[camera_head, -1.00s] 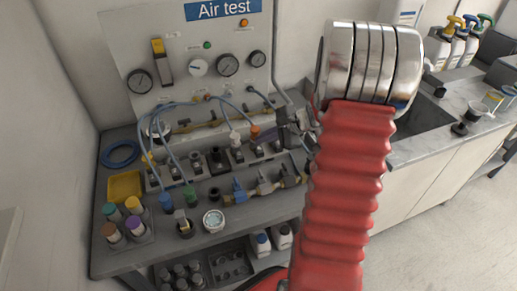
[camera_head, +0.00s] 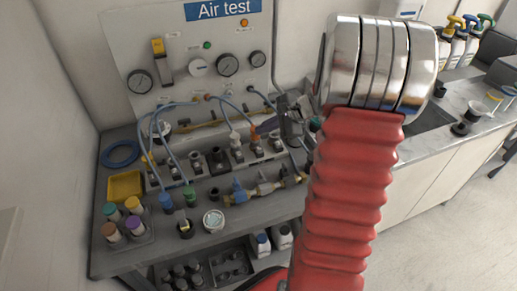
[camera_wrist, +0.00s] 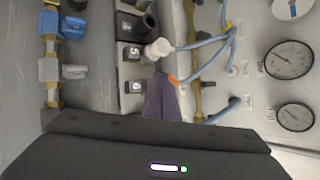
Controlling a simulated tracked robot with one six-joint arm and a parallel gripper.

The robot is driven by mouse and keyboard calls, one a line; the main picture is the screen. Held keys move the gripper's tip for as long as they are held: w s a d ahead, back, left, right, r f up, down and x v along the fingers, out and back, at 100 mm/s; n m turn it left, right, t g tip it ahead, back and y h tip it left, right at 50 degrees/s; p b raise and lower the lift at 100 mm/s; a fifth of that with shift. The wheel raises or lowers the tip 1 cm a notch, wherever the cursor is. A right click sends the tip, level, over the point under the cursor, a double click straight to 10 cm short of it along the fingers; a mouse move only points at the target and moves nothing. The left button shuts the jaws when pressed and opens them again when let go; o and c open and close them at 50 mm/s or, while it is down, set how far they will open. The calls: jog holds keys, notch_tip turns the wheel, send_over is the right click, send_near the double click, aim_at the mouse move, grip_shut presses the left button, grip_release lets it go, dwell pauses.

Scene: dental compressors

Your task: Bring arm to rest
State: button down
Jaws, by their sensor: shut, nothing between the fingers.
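My arm hides part of the bench's right side.
The grey bench (camera_head: 140,258) holds blue hoses, a row of valve fittings, a yellow tray (camera_head: 125,186) and colour-capped bottles. The Air test panel (camera_head: 190,60) with gauges stands behind. A sink counter (camera_head: 440,140) with pump bottles lies at the right.

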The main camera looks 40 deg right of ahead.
dwell(0.7)
jog(key=s+a+n+g, duration=0.5)
jog(key=s+a+n, duration=0.3)
jog(key=s+a, duration=0.15)
jog(key=s+a+r+n+t+h, duration=0.1)
jog(key=s+a+r+n+h, duration=0.1)
jog(key=s+a+r+n, duration=0.4)
jog(key=s+a+r+n+t+h, duration=0.1)
jog(key=s+a+r+n+h, duration=0.1)
jog(key=s+a+r+n, duration=0.4)
jog(key=a+n, duration=0.1)
jog(key=a, duration=0.4)
jog(key=shift+s+r+n, duration=0.3)
jog(key=shift+r, duration=0.05)
